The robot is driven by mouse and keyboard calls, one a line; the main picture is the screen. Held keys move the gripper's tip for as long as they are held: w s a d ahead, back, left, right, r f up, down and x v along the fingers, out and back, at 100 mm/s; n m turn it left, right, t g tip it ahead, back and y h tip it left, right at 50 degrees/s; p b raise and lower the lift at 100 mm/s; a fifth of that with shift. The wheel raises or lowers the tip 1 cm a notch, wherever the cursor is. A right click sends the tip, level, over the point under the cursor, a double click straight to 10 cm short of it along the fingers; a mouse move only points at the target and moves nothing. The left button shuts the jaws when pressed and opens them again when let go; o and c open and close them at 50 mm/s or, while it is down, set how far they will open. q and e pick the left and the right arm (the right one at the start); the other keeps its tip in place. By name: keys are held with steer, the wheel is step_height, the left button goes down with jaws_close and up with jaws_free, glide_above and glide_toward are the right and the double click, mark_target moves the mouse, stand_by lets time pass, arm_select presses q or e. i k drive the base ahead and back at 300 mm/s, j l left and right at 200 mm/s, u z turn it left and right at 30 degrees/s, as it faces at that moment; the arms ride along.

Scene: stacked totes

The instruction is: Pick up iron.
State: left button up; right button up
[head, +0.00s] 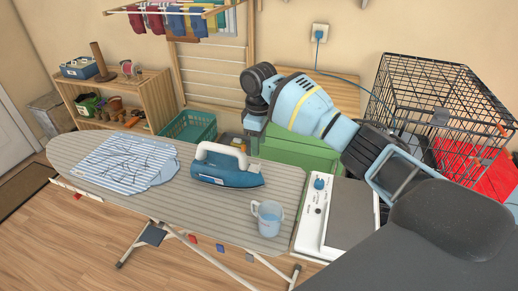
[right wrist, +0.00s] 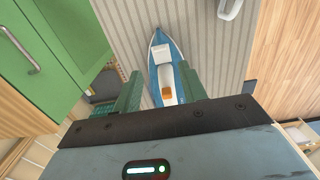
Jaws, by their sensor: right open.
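The iron (head: 226,172) is blue with a white handle and stands on the striped ironing board (head: 200,226), right of the middle. In the right wrist view, the iron (right wrist: 159,50) lies below and beyond the fingers, its pointed tip toward the top of the picture. My right gripper (head: 252,145) hangs just behind the iron in the head view. Its two green fingers (right wrist: 161,90) are apart in the wrist view, one on each side of the iron's rear part, with nothing visibly gripped. How far they are above it is hard to tell. My left gripper is out of view.
A striped folded shirt (head: 125,162) lies at the board's left. A light blue mug (head: 268,218) stands near its right end. Behind are a green basket (head: 190,127) and a green cabinet (head: 300,150). A white appliance (head: 316,215) and a wire cage (head: 440,95) are at right.

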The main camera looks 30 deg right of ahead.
mark_target(220, 168)
steer(key=k, duration=0.95)
